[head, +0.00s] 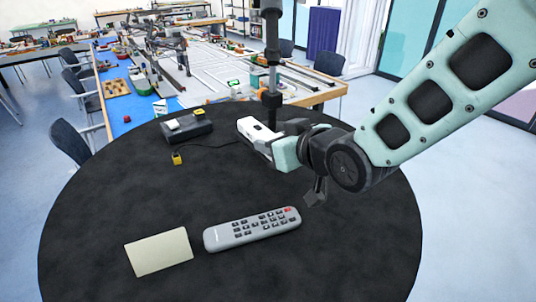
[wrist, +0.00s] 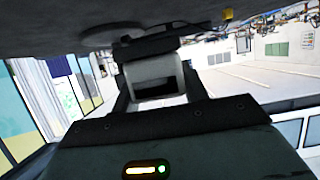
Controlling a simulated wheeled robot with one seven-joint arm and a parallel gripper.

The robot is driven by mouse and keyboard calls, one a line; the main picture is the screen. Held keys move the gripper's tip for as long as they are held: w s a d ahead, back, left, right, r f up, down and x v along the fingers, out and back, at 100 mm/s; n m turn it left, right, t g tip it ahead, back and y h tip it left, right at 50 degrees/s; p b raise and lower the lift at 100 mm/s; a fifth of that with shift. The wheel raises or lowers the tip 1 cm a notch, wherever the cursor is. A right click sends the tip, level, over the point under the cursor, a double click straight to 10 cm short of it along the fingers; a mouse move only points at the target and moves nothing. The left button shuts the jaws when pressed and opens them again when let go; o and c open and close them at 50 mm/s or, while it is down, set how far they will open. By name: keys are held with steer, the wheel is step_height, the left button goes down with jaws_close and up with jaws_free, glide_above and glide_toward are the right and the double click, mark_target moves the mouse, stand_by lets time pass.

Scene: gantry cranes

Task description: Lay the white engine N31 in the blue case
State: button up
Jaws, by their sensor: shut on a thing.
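My gripper (head: 262,142) is over the far part of the round black table in the head view. It is shut on a white block with a dark opening, which looks like the white engine (head: 252,128). In the wrist view the engine (wrist: 154,70) sits between the two fingers, its dark opening facing the camera. No number can be read on it. Its height above the table is hard to tell. I cannot make out a blue case in either view.
On the black table (head: 120,205) lie a dark grey box (head: 188,128) with a cable and yellow plug (head: 177,159), a grey remote (head: 252,229) and a cream card (head: 159,252). Behind stands a long layout table (head: 325,92). The black table's middle is mostly clear.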

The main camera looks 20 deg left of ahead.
step_height(320, 180, down, 4)
steer(key=shift+r+p, duration=0.15)
steer(key=shift+p, duration=0.55)
steer(key=shift+f, duration=0.4)
steer(key=shift+f, duration=0.2)
steer(key=o, duration=1.2)
steer(key=shift+c, duration=0.2)
steer(key=shift+r, duration=0.1)
